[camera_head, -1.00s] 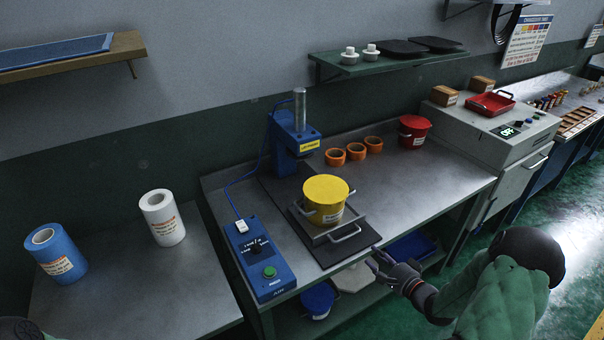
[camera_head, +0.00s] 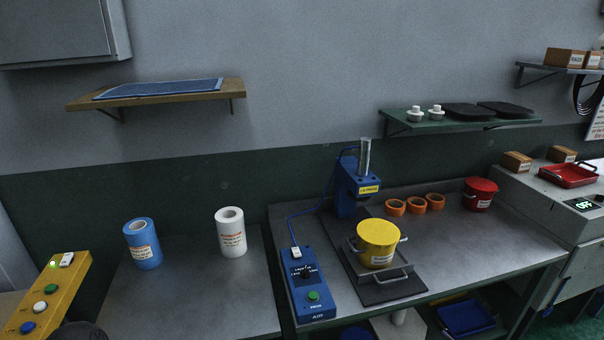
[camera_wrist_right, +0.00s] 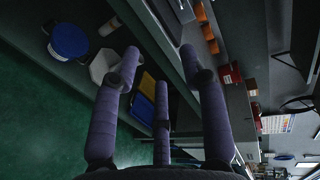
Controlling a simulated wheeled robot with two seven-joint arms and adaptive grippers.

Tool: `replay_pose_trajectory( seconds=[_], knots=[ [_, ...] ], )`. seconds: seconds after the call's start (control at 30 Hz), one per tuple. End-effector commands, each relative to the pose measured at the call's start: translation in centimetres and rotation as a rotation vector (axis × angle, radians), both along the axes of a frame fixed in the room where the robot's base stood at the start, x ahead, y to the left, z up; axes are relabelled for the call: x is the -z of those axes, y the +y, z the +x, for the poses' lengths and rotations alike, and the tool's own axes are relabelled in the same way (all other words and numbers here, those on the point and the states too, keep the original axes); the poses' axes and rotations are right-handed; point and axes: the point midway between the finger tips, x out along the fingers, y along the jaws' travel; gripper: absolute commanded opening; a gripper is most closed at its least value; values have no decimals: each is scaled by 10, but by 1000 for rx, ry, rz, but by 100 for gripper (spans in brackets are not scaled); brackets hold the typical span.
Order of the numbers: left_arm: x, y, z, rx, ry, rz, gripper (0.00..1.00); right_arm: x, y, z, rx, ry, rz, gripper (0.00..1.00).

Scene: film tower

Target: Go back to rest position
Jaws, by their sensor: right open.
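My right gripper (camera_wrist_right: 160,85) shows in the right wrist view with its purple-grey fingers spread apart and nothing between them. It hangs by the front of the workbench, with the lower shelf and green floor beyond. In the head view my right gripper is out of sight. A dark rounded shape at the bottom left edge of the head view is too cut off to identify, so my left gripper is not seen. The yellow pot (camera_head: 378,242) stands on the metal tray (camera_head: 384,274) in front of the blue press (camera_head: 356,190).
A blue control box (camera_head: 308,285) lies left of the tray. Orange rings (camera_head: 415,204) and a red pot (camera_head: 479,193) stand behind. Blue (camera_head: 142,244) and white (camera_head: 231,232) film rolls stand on the left table. A yellow button box (camera_head: 48,295) is at far left.

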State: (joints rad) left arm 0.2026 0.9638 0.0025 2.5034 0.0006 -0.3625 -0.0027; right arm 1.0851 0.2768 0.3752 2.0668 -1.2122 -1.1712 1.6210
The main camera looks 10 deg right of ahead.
Motion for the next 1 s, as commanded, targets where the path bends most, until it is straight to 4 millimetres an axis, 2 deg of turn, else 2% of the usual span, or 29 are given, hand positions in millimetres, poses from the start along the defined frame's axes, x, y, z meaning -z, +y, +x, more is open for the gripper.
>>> replay_pose_trajectory(
  seconds=[0.07, 0.37, 0.57, 0.67, 0.77, 0.8, 0.87, 1.0],
  knots=[
    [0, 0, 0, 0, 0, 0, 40, 0, 0, 0, 0, 0, 0, 43],
    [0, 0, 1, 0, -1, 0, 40, 32, 32, 22, -23, 80, -75, 43],
    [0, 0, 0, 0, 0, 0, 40, 65, 69, 36, -70, 173, -153, 43],
    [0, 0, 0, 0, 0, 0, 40, 86, 96, 40, -115, 241, -205, 43],
    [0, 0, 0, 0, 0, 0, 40, 113, 134, 41, -192, 327, -270, 43],
    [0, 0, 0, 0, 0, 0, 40, 125, 152, 39, -234, 370, -301, 43],
    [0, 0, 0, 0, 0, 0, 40, 145, 184, 31, -317, 441, -354, 43],
    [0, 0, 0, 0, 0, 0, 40, 185, 259, -5, -557, 599, -481, 43]
  ],
)
